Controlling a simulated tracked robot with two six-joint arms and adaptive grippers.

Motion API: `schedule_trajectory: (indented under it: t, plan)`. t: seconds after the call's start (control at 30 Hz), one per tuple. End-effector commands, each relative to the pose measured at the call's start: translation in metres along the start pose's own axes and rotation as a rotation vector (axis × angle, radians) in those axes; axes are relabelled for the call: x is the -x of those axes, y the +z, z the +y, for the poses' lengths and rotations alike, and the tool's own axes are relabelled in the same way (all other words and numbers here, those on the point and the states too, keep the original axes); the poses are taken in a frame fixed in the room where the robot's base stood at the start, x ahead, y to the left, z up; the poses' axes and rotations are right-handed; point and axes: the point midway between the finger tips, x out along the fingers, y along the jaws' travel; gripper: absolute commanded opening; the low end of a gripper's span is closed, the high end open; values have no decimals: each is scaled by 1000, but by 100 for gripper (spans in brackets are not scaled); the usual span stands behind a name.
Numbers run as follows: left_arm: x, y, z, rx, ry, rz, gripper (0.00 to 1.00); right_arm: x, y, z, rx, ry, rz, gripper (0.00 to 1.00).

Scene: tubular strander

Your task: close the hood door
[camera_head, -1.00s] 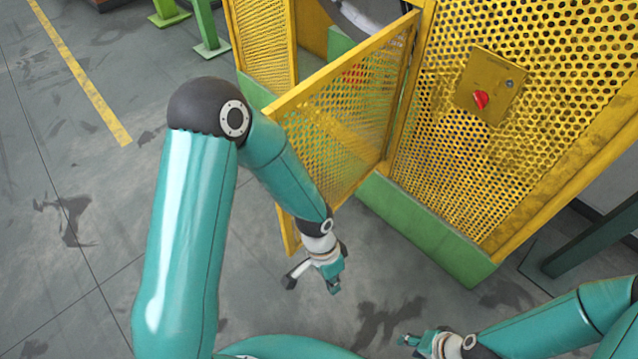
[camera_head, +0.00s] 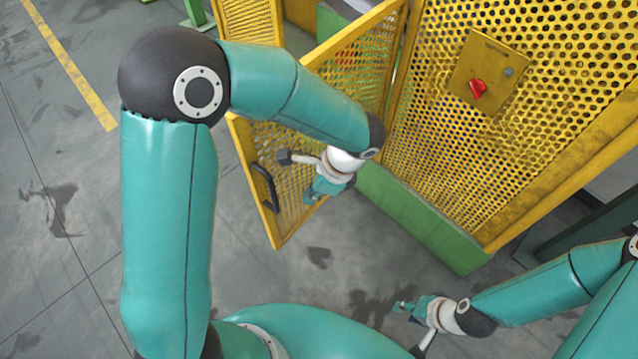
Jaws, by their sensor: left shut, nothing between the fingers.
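The hood door (camera_head: 372,65) is a yellow mesh panel in a yellow frame. It stands open, swung out from the yellow guard. A black handle (camera_head: 265,188) is on its free edge at the lower left. My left gripper (camera_head: 307,198) is shut and empty, in front of the door's mesh and to the right of the handle. I cannot tell whether it touches the door. My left forearm hides the middle of the door. My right gripper (camera_head: 403,306) is low over the floor, apart from the door; its finger opening is too small to judge.
The fixed yellow mesh guard (camera_head: 455,150) with a red rotary switch (camera_head: 478,88) stands right of the door on a green base (camera_head: 430,225). A dark green beam (camera_head: 570,230) is at the right. The grey floor left of the door is clear.

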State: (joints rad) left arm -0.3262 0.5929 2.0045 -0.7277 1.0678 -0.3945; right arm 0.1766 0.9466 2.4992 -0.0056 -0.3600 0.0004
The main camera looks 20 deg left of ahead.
Motion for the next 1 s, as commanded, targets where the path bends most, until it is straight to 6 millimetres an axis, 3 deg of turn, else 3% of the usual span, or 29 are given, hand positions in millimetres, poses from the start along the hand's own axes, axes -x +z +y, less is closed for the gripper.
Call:
schedule_trajectory:
  t: [0.17,0.3,0.47,1.0]
  plan:
    - [-38,0,2,-2,7,-2,0,-1,0,0,0,0,0,39]
    - [-43,22,1,2,3,1,0,6,0,-2,0,0,0,39]
    - [-48,33,1,0,2,1,0,8,0,-3,0,0,0,39]
    - [-51,38,-1,-2,1,2,0,8,0,-3,0,0,1,39]
